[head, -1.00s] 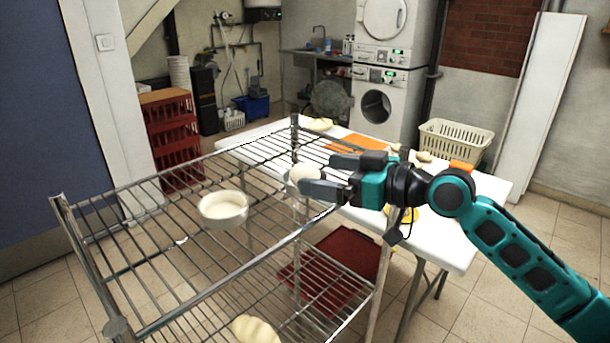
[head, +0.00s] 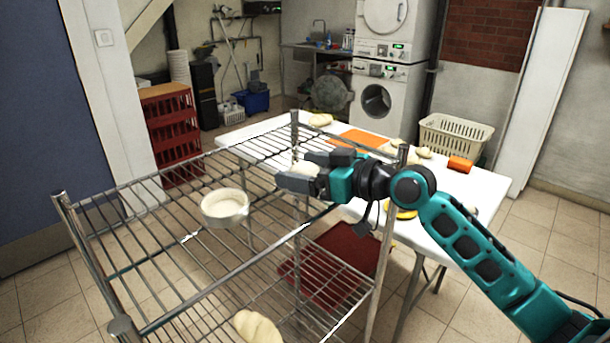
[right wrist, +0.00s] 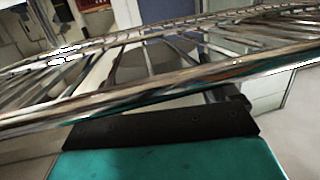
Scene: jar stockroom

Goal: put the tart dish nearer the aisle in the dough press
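A round, pale tart dish (head: 224,207) sits on the wire rack's (head: 170,190) top shelf, left of my right gripper. A second pale, rounded thing, probably another dish, shows at my right gripper (head: 305,170), mostly hidden by it. My right gripper is low over the top shelf's right side, with its fingers apart and pointing left. I cannot tell whether the second dish is between the fingers or behind them. The right wrist view shows my dark gripper body (right wrist: 160,125) close to a metal rail, with no dish visible. I cannot make out a dough press. My left gripper is not in view.
A white table (head: 465,205) stands behind the rack, with pale dough pieces (head: 320,119) and an orange mat (head: 362,139). A rack post (head: 295,130) rises near my gripper. A loaf-like piece (head: 257,327) is at the bottom.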

